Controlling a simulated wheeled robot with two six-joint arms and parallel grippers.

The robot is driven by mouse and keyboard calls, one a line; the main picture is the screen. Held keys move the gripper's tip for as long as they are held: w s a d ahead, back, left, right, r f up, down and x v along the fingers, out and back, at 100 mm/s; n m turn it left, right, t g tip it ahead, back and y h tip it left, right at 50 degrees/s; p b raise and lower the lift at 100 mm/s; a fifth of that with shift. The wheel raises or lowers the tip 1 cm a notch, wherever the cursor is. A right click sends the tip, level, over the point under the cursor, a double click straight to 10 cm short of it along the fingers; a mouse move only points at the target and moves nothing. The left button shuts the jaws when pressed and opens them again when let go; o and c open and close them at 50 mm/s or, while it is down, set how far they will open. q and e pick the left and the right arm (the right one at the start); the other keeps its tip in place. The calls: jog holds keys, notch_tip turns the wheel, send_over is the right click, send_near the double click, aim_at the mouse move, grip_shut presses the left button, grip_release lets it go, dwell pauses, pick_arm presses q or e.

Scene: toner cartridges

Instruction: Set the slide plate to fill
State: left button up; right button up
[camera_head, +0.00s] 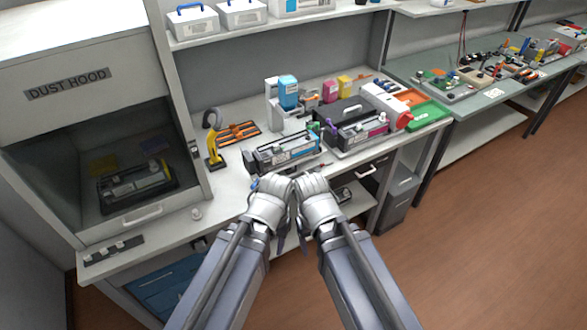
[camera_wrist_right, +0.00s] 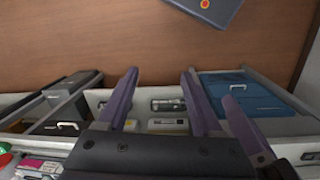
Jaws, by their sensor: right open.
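I cannot tell the slide plate apart in the head view. A white filling device with a cyan bottle (camera_head: 288,92) stands at the back of the bench. In front of it a black cartridge unit with a cyan label (camera_head: 285,151) lies on the bench. To its right is another with a magenta label (camera_head: 357,125). My left gripper (camera_head: 281,243) and right gripper (camera_head: 303,242) are side by side at the bench's front edge, fingers pointing down, apart from these things. In the right wrist view my right gripper (camera_wrist_right: 159,93) is open and empty. The left fingers are mostly hidden.
A dust hood (camera_head: 100,150) with a cartridge inside stands at the left. A green tray (camera_head: 428,116) is at the right. A grey bin (camera_head: 398,200) stands below; floor to the right is clear.

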jog(key=shift+c, duration=0.4)
jog(key=w+a+f+y+b, duration=0.1)
jog(key=f+b, duration=0.1)
jog(key=w+a+f+m+t+y+b, duration=0.1)
jog(key=w+a+f+b, duration=0.1)
jog(key=f+b, duration=0.1)
jog(key=w+a+f+m+y+b, duration=0.1)
jog(key=w+f+y+b, duration=0.1)
jog(key=b, duration=0.1)
jog(key=shift+w+a+f+t, duration=0.25)
jog(key=shift+a+f+t, duration=0.05)
jog(key=shift+t, duration=0.1)
jog(key=c, duration=0.6)
jog(key=shift+o, duration=0.2)
jog(key=m+t+y+b, duration=0.5)
jog(key=m+t+b, duration=0.8)
jog(key=b, duration=0.7)
send_near(290, 168)
jog(key=shift+w+f+g, duration=0.5)
jog(key=shift+w+f, duration=0.75)
jog(key=shift+f, duration=0.25)
jog(key=shift+a+m, duration=0.4)
jog(key=shift+a, duration=0.1)
grip_shut()
